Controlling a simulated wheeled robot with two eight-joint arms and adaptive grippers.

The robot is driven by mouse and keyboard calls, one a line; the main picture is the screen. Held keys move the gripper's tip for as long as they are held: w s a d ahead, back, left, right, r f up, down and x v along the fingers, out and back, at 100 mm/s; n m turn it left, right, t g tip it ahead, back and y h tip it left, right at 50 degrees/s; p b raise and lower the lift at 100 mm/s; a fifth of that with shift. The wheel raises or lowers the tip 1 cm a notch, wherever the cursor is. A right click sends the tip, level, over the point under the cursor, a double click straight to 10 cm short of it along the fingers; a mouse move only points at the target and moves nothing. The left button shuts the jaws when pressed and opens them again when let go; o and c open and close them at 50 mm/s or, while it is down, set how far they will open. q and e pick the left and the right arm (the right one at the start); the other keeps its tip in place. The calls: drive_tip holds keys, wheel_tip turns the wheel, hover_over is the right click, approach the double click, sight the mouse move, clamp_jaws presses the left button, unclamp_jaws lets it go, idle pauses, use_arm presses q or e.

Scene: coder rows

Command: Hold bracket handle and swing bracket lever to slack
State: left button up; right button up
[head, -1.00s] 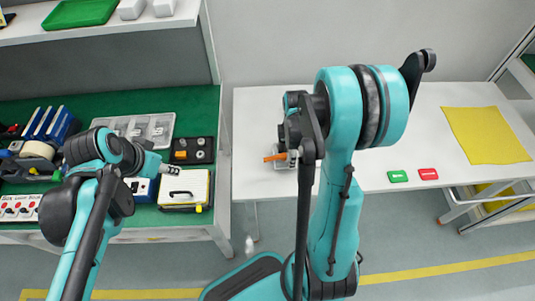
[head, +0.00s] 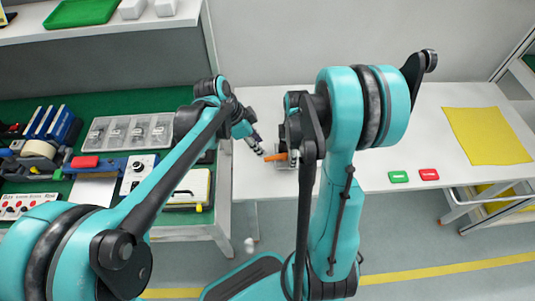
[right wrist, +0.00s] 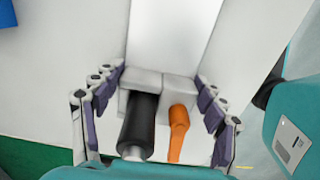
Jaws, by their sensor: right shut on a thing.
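The bracket is a pale grey block (right wrist: 160,88) on the white table, with a black handle (right wrist: 138,125) and an orange lever (right wrist: 179,132) side by side. The lever also shows in the head view (head: 275,157), pointing left. My right gripper (right wrist: 160,85) is shut on the bracket, with fingers on both sides of its block. In the head view my right arm hides most of the bracket. My left gripper (head: 260,148) is just left of the lever tip, above the table's left part. Its fingers are too small to tell open from shut.
A green-topped workbench (head: 215,215) on the left holds a parts box (head: 130,132), a white-topped case (head: 190,187) and other tools. On the white table lie a green tag (head: 398,176), a red tag (head: 428,174) and a yellow cloth (head: 487,135). The table's middle right is clear.

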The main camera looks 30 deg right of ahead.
sight(270, 158)
use_arm(q)
drive_tip(key=x, duration=0.8)
drive_tip(key=shift+a, duration=0.1)
clamp_jaws()
